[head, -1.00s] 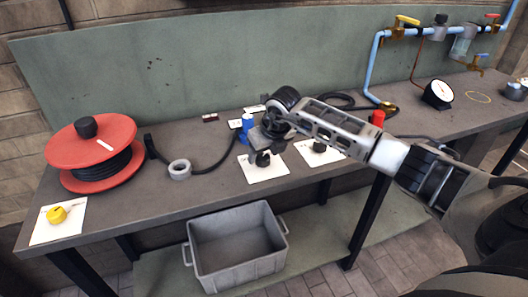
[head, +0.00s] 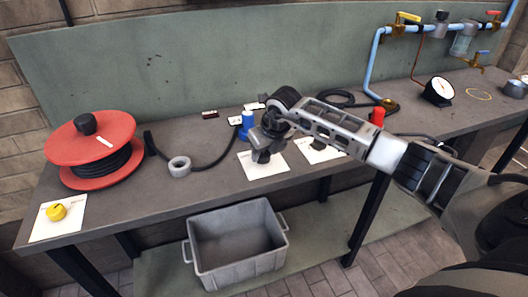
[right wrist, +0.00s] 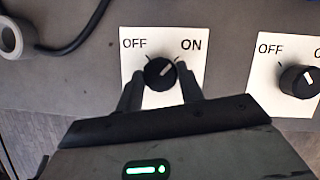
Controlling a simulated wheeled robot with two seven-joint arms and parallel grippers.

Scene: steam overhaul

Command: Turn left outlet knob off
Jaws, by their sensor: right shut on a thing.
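The left outlet knob (right wrist: 160,74) is a round black knob with a pale pointer line. It sits on a white plate (right wrist: 131,62) marked OFF at left and ON at right. Its pointer is tilted up and to the right, toward ON. My right gripper (right wrist: 161,86) is shut on this knob, one finger at each side. In the head view my right gripper (head: 263,152) reaches down over the left plate (head: 253,170) and mostly hides the knob. My left gripper is out of view.
A second knob (right wrist: 302,81) on its own OFF/ON plate (right wrist: 266,70) stands to the right. A grey crate (head: 237,278) is below.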

